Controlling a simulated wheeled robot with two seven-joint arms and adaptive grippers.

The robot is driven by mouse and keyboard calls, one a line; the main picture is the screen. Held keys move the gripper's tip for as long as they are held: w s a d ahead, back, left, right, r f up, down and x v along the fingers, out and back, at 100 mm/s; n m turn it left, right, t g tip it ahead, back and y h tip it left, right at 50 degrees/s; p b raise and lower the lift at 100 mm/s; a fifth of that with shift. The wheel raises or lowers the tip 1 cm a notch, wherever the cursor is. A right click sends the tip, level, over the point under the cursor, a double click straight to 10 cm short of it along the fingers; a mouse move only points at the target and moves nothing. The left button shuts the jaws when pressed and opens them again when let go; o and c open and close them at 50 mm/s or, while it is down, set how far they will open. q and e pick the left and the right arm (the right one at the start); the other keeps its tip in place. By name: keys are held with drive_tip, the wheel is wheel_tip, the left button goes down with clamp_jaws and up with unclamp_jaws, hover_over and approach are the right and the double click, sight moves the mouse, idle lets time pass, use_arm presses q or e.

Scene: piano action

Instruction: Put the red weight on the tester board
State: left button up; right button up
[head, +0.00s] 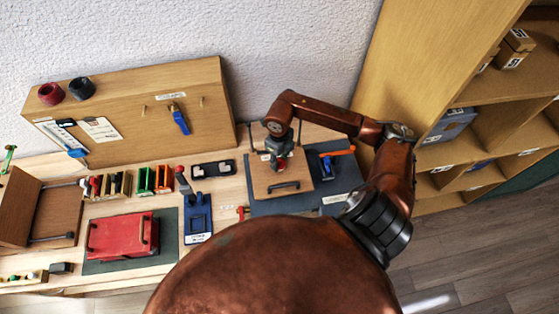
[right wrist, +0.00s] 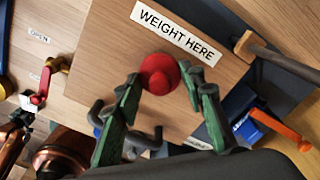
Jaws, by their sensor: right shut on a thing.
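The red weight (right wrist: 159,73) shows in the right wrist view as a round red piece with a raised knob. My right gripper (right wrist: 168,88) has its green fingers shut on it. The wooden tester board (right wrist: 108,52) lies beneath, with a "WEIGHT HERE" label just beyond the weight. I cannot tell whether the weight touches the board. In the head view my right gripper (head: 277,160) is over the far part of the board (head: 262,188), and it mostly hides the weight. My left gripper is not in view.
A dark handle (head: 284,187) stands on the near part of the board. A blue tool with an orange lever (head: 333,160) stands to its right. A blue stand (head: 198,215) and a red box (head: 122,236) are to the left. Shelves (head: 485,120) rise at right.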

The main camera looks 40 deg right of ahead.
sight(279, 160)
drive_tip(key=shift+f, duration=0.75)
drive_tip(key=o, duration=1.4)
drive_tip(key=shift+r, duration=0.3)
wheel_tip(279, 160, up, 12)
drive_tip(key=shift+f+b, duration=0.1)
drive_tip(key=shift+b, duration=0.95)
